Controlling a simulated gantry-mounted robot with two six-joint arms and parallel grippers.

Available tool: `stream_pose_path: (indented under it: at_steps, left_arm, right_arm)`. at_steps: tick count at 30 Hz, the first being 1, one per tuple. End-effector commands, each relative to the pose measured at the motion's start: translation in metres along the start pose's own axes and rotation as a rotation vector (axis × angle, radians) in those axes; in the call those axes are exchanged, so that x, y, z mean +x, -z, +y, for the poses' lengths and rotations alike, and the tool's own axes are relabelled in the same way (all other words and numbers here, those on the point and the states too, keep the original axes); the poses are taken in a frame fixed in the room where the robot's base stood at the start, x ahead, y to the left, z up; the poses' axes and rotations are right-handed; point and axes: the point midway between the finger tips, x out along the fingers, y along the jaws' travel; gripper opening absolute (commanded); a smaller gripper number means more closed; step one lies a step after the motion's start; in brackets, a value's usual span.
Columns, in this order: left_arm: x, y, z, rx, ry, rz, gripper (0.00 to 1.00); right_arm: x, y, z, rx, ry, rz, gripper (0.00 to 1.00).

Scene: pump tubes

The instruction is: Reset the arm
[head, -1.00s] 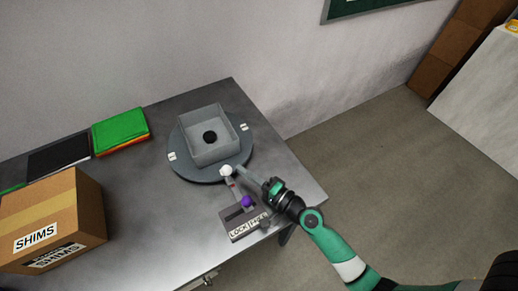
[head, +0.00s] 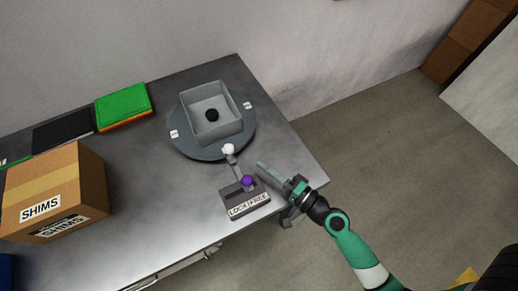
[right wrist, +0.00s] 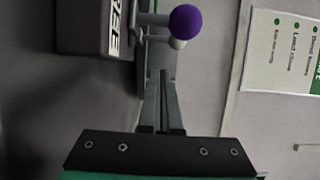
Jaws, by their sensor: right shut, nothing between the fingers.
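My right gripper (head: 261,165) is shut and empty, right of the lever unit in the head view. Its closed fingers also show in the right wrist view (right wrist: 163,78). The lever unit has a grey base (head: 232,206) labelled LOCK and FREE, a purple knob (head: 247,181) and a white knob (head: 229,149) on a thin stem. The purple knob (right wrist: 186,21) appears just beyond the fingertips in the wrist view; contact there cannot be told. A grey square open box (head: 203,134) sits on a round dark turntable (head: 183,146), with a black round spot inside. My left gripper is not in view.
A cardboard box marked SHIMS (head: 92,185) stands at the left. A black folder (head: 62,133) and a green folder stack (head: 122,105) lie behind it. The metal table (head: 150,190) ends just right of the lever unit; open floor lies beyond.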

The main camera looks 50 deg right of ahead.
Motion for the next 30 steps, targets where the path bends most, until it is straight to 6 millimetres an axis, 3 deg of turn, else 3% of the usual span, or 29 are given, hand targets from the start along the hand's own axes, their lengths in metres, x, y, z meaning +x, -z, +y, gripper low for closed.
stream_pose_path:
  at_steps: [6, 20, 23, 25, 26, 30]
  left_arm:
    - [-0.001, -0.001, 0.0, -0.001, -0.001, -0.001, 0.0]
    - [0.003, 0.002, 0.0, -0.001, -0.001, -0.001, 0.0]
    - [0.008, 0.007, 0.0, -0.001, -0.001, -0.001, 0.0]
    - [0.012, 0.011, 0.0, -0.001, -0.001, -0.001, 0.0]
    - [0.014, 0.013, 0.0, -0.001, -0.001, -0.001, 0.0]
    - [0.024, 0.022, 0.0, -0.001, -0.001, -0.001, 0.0]
  right_arm:
    - [-0.021, -0.013, 0.0, 0.0, 0.001, 0.001, 0.0]
    - [-0.018, -0.016, -0.008, -0.003, 0.01, -0.009, 0.0]
    - [0.0, -0.02, -0.04, -0.02, 0.074, -0.032, 0.0]
    - [0.02, -0.024, -0.081, -0.041, 0.158, -0.054, 0.0]
    - [0.029, -0.027, -0.103, -0.056, 0.203, -0.064, 0.0]
    - [0.062, -0.046, -0.223, -0.198, 0.432, -0.1, 0.0]
